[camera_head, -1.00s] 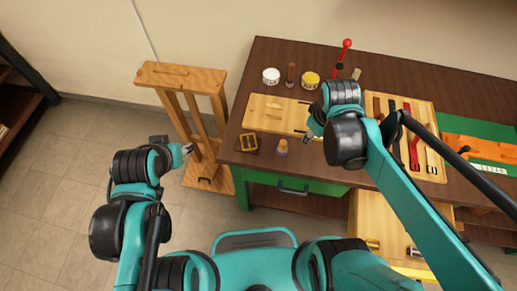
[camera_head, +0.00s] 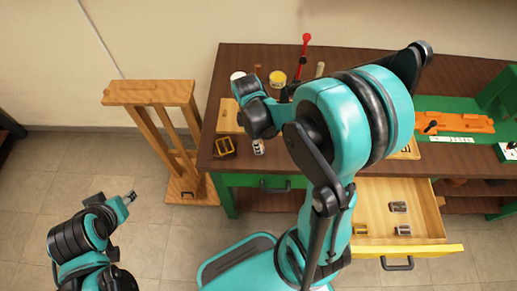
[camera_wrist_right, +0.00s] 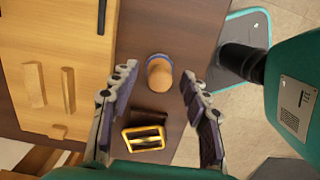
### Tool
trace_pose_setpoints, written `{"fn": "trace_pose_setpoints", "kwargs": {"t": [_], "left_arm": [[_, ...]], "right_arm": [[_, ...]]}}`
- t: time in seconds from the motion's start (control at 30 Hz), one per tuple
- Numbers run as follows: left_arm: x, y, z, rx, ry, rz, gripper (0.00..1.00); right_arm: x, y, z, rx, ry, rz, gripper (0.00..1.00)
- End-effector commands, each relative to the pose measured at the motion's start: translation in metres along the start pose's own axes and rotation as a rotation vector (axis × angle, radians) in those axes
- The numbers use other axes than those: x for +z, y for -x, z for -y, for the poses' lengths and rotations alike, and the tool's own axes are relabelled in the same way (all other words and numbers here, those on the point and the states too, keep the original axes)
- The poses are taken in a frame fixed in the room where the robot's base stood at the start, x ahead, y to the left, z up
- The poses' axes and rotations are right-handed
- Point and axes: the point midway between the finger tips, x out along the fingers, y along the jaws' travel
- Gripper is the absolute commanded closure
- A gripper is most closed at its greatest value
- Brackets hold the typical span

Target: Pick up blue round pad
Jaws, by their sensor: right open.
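The blue round pad (camera_wrist_right: 160,72) stands on the table with a brown wooden knob on top and a blue rim at its base. My left gripper (camera_head: 127,199) is away from the table at lower left, too small to tell open from shut.
A brass buckle (camera_wrist_right: 144,139) lies close to the pad. A light wooden board (camera_wrist_right: 60,65) is beside them. A wooden stand (camera_head: 150,92) is left of the table (camera_head: 210,158). An open drawer (camera_head: 398,250) juts out at the front right.

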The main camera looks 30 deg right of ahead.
Motion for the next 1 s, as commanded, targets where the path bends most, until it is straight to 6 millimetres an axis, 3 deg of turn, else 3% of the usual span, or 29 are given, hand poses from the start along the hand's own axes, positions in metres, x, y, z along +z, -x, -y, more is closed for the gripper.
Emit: {"fn": "trace_pose_setpoints", "kwargs": {"t": [0.1,0.33,0.5,0.87,1.0], "left_arm": [[0.002,-0.003,0.0,0.0,0.0,0.0,0.59],[0.002,-0.002,0.0,0.0,0.0,0.0,0.59],[0.002,-0.002,0.0,0.0,0.0,0.0,0.59],[0.001,-0.002,0.0,0.0,0.0,0.0,0.59],[-0.001,0.002,0.0,0.0,0.0,0.0,0.59]], "right_arm": [[0.0,-0.009,0.0,0.0,0.0,0.0,0.54],[0.0,-0.009,0.0,0.0,-0.001,0.0,0.56],[0.0,-0.009,0.0,0.001,-0.001,0.0,1.0],[0.0,-0.007,0.0,0.001,-0.001,0.0,1.0],[0.001,0.001,0.0,0.001,-0.001,0.0,1.0]]}}
